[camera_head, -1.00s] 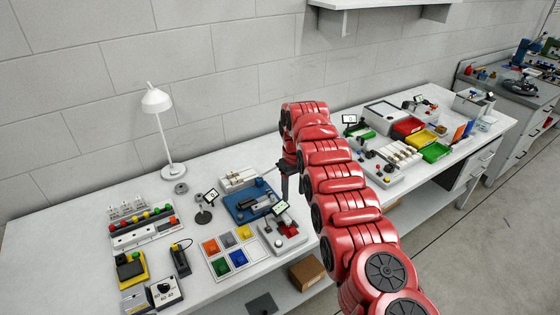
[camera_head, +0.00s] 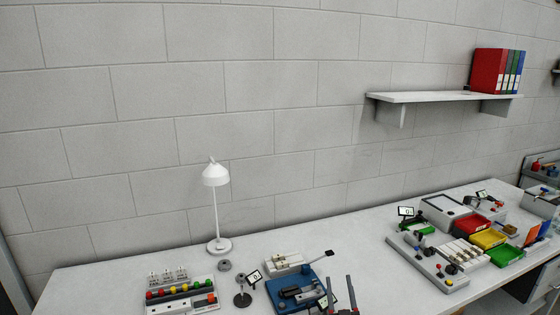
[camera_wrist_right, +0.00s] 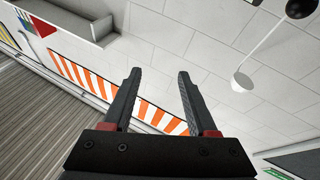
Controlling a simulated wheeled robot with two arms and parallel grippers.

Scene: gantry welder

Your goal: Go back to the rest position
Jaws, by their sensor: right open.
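My right gripper (camera_head: 340,296) shows at the bottom edge of the head view, its two dark fingers pointing up and spread apart. It stands in front of the bench, close to the blue device (camera_head: 296,290). In the right wrist view the same gripper (camera_wrist_right: 156,85) is open, with nothing between its fingers. Beyond the fingers are the block wall and an orange-and-white striped band (camera_wrist_right: 120,95). Most of the right arm is out of the head view. My left gripper is not in view.
The white bench (camera_head: 110,285) runs along the wall. It holds a white lamp (camera_head: 216,200), a row of coloured buttons (camera_head: 182,296), a small display on a stand (camera_head: 245,288), and, at right, a yellow tray (camera_head: 488,238) and green tray (camera_head: 506,256). A wall shelf (camera_head: 440,97) carries binders (camera_head: 492,70).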

